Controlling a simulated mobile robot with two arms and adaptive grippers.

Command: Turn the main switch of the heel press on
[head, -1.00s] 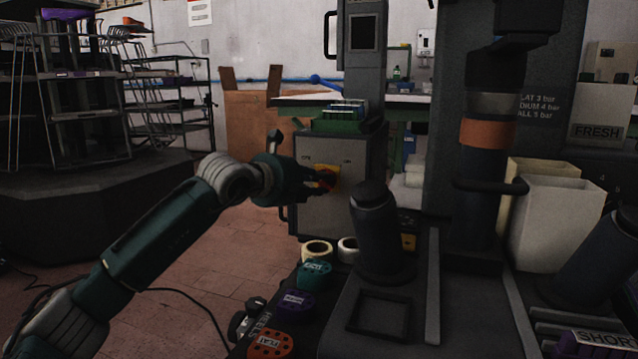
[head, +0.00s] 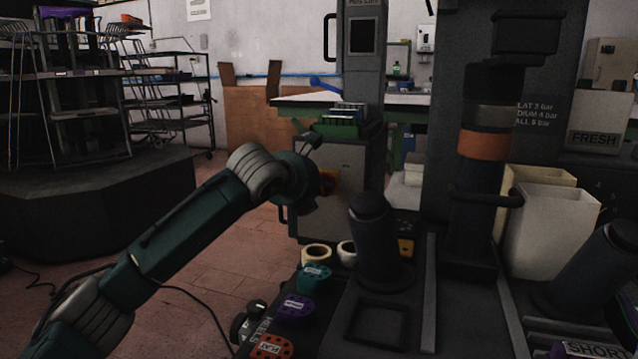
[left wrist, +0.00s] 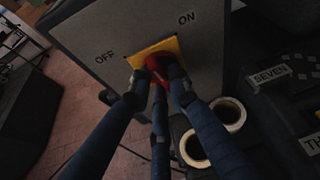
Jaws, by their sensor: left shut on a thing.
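The main switch is a red knob (left wrist: 157,72) on a yellow plate (left wrist: 155,50), set in a grey cabinet face (left wrist: 82,35). The face carries an OFF label (left wrist: 104,56) on the left and an ON label (left wrist: 187,18) on the right. My left gripper (left wrist: 160,80) is shut on the red knob, with its fingers around it and hiding part of it. I cannot tell exactly which label the knob points to. In the head view, my left wrist covers most of the switch, and only part of the yellow plate (head: 331,180) shows. My right gripper is not in view.
Tape rolls (head: 316,254) and coloured heel pieces (head: 295,310) lie below and in front of the cabinet. A dark upright cylinder (head: 374,235) stands right of my left arm. Pale bins (head: 555,225) stand farther right. The floor on the left is open.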

